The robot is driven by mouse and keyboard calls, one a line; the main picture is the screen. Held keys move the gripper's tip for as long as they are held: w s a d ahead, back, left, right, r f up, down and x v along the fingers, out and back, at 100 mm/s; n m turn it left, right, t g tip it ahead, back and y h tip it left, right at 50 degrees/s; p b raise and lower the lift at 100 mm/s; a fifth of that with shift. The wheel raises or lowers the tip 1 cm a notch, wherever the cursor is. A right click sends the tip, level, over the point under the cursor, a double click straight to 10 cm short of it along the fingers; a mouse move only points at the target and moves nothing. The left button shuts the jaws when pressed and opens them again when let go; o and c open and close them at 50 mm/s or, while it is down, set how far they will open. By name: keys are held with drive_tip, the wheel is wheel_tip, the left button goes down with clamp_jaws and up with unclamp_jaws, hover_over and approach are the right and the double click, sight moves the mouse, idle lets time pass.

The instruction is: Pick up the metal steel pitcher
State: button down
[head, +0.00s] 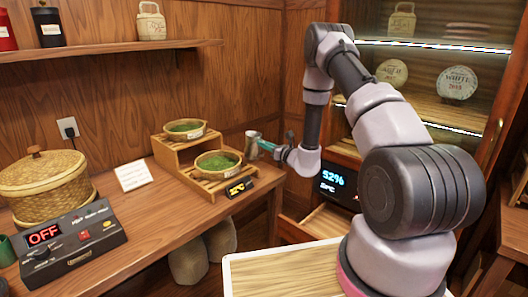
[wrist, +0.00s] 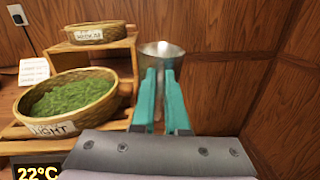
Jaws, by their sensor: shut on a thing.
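The steel pitcher (head: 252,145) is a small silver vessel near the right end of the wooden counter in the head view. In the wrist view its round metal rim (wrist: 161,49) shows just beyond the fingers. My gripper (head: 265,146) has teal fingers, and they are shut on the pitcher. The fingers (wrist: 163,92) stand close together in the wrist view and hide most of the pitcher's body. I cannot tell whether its base touches anything.
A two-step wooden stand (head: 178,147) with two baskets of green tea leaves (head: 218,162) is just left of the pitcher. A woven lidded basket (head: 45,182) and a control box reading OFF (head: 76,242) are farther left. A wood-panelled wall (wrist: 230,60) rises behind and right.

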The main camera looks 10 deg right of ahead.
drive_tip(key=shift+r, duration=2.35)
